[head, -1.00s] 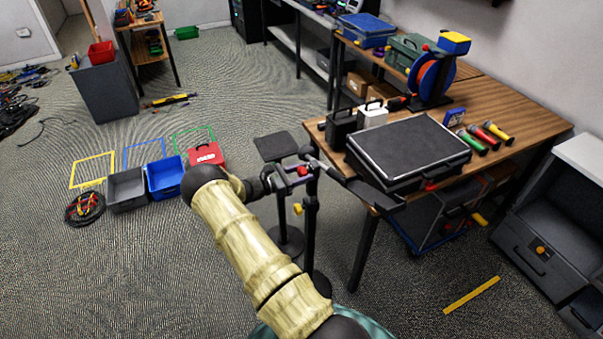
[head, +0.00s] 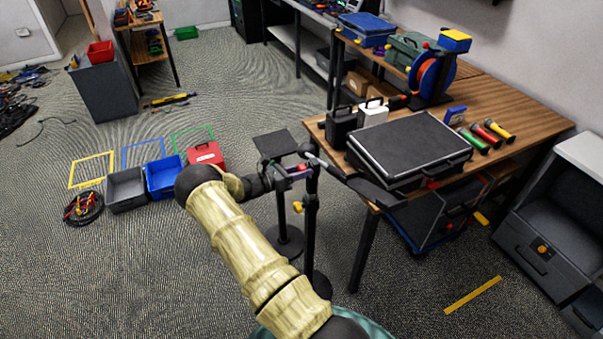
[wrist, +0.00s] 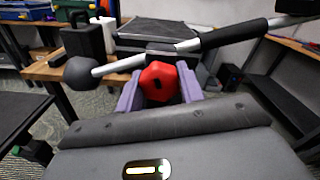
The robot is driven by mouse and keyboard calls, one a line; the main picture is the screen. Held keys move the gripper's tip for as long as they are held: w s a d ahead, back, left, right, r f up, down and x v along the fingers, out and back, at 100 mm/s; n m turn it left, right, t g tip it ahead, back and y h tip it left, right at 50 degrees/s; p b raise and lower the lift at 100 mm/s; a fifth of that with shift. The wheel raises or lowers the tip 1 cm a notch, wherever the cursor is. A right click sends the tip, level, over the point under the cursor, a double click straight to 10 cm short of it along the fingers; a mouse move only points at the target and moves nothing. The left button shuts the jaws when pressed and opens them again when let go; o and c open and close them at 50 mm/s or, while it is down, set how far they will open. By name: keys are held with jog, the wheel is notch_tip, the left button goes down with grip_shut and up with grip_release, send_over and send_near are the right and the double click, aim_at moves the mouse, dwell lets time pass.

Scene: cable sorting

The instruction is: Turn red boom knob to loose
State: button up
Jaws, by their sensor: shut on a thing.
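The red boom knob (wrist: 159,82) sits on the boom clamp, in front of the silver boom (wrist: 140,63) in the wrist view. The two purple fingers of my gripper (wrist: 158,92) stand on either side of the knob and are shut on it. In the head view my gripper (head: 299,172) is at the top of the black stand (head: 311,225), and the knob is mostly hidden there. The boom's dark end (head: 375,192) reaches right toward the table. A yellow knob (head: 298,207) is lower on the stand.
A wooden table (head: 535,115) with a black case (head: 410,145) is close on the right. A flat black plate (head: 274,143) on another stand is just behind my gripper. Grey (head: 125,190) and blue (head: 165,177) bins and a red box (head: 206,155) are on the floor at left.

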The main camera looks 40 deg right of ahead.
jog(key=n, duration=0.3)
jog(key=shift+n+b, duration=0.3)
jog(key=shift+n, duration=0.1)
jog(key=n, duration=0.3)
jog(key=shift+n, duration=0.3)
jog(key=n, duration=0.6)
jog(key=shift+n, duration=0.4)
jog(key=o, duration=0.9)
jog(key=shift+o, duration=0.4)
jog(key=shift+f, duration=0.1)
jog(key=shift+a, duration=0.15)
